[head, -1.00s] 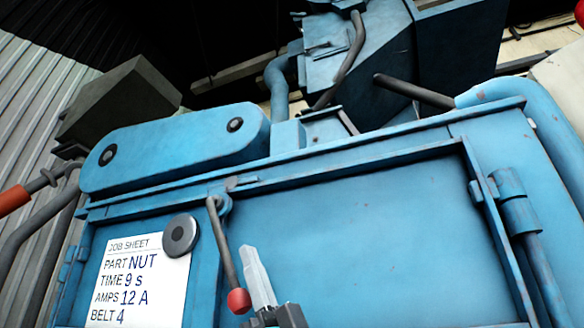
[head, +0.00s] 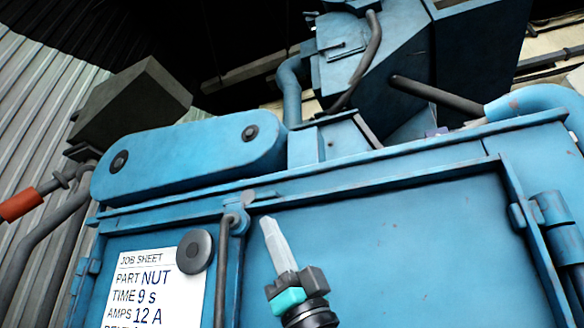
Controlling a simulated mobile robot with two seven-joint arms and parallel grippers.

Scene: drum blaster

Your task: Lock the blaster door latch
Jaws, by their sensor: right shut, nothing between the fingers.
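The blue blaster door (head: 400,250) appears closed, filling the lower right. The latch is a dark rod handle (head: 221,275) hanging from a pivot (head: 236,221) at the door's upper left edge. The rod runs almost straight down, leaning slightly left, and its lower end is cut off by the picture's bottom edge. My right gripper (head: 270,232) is in front of the door, just right of the rod. Its grey fingers are shut and empty, pointing up and slightly left, with a visible gap to the rod. My left gripper is not in view.
A job sheet (head: 150,285) and a round dark knob (head: 195,251) are left of the rod. Door hinges (head: 553,210) stand at the right. A blue belt cover (head: 185,155) lies above. A red-gripped lever (head: 20,204) is at far left.

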